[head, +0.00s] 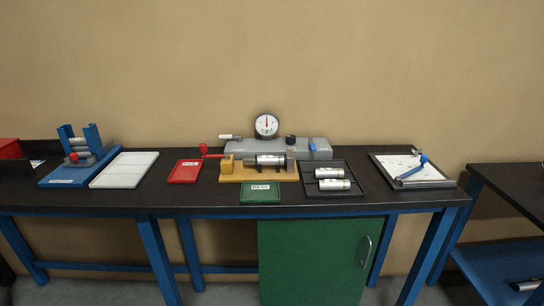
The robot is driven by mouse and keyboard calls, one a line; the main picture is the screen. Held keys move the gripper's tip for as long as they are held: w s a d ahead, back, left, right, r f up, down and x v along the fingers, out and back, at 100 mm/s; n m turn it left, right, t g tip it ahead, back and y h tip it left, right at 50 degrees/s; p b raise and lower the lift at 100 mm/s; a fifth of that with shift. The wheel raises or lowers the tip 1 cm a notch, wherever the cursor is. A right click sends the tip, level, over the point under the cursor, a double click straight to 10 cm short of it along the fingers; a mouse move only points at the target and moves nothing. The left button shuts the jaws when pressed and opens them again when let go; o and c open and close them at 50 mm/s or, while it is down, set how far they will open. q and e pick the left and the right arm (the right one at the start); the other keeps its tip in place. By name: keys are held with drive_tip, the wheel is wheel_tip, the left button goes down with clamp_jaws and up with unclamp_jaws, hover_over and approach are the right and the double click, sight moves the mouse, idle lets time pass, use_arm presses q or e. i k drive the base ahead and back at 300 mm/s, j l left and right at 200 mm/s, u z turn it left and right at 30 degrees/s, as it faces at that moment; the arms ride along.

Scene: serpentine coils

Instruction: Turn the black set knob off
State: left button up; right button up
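A grey bench device (318,146) with a round dial gauge (266,125) stands at the back middle of the black bench. A small black knob (291,139) shows on top of it, right of the gauge; its setting is too small to read. A blue lever-like part (312,146) sits further right on the device. In front, a metal cylinder (264,160) lies on a yellow-brown fixture (258,178). Neither of my grippers is in view.
A red tray (184,177) and green tray (260,198) lie near the fixture. A black tray (365,190) holds two cylinders. A blue stand (52,181) and white panel (125,168) are left. A blue-handled board (435,183) is right. The bench's front edge is clear.

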sight(290, 138)
drive_tip(key=i+j+z, duration=0.5)
drive_tip(key=j+z, duration=0.25)
drive_tip(key=i+j+z, duration=0.2)
drive_tip(key=j+z, duration=0.2)
